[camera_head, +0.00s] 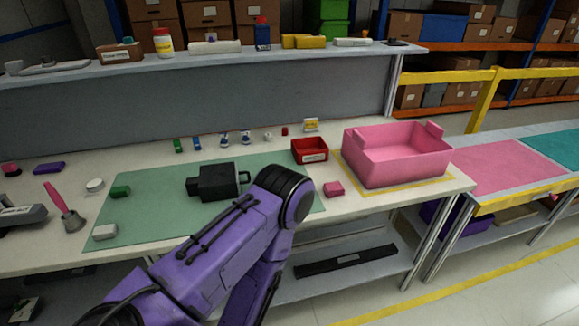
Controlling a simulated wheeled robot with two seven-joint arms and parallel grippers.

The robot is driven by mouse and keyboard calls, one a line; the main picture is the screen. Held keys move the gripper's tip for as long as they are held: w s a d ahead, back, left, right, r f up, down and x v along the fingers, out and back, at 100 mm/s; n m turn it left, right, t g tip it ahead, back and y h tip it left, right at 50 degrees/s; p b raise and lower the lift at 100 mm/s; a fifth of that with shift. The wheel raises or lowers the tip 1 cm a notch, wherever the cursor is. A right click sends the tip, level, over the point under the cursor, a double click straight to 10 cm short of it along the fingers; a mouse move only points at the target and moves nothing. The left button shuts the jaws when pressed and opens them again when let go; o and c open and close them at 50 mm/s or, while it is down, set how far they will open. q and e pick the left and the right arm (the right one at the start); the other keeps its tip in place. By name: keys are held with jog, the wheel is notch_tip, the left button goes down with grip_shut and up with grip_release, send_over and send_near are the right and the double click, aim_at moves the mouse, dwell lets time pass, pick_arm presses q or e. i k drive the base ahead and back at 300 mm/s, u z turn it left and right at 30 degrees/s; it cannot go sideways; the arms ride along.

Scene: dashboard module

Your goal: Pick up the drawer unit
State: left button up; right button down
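A black box-shaped unit (213,182) lies on the green mat (140,215) on the workbench. It has a narrower block at its left end and a small loop-like handle at its right end. It looks like the drawer unit, though I cannot tell for sure. A purple arm of mine rises from the lower left, bends at a dark joint just right of the black unit and drops back down. Neither of my grippers shows in the head view.
A pink bin (397,158) stands in a yellow outline at the bench's right. A red tray (310,151) and a pink block (334,189) lie near it. A pink-handled brush (66,210) is at left. Small parts line the back. The mat's left part is mostly clear.

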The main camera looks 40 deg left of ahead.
aim_at(215, 182)
jog(key=z, duration=0.45)
jog(key=k, duration=0.65)
jog(key=u, duration=1.5)
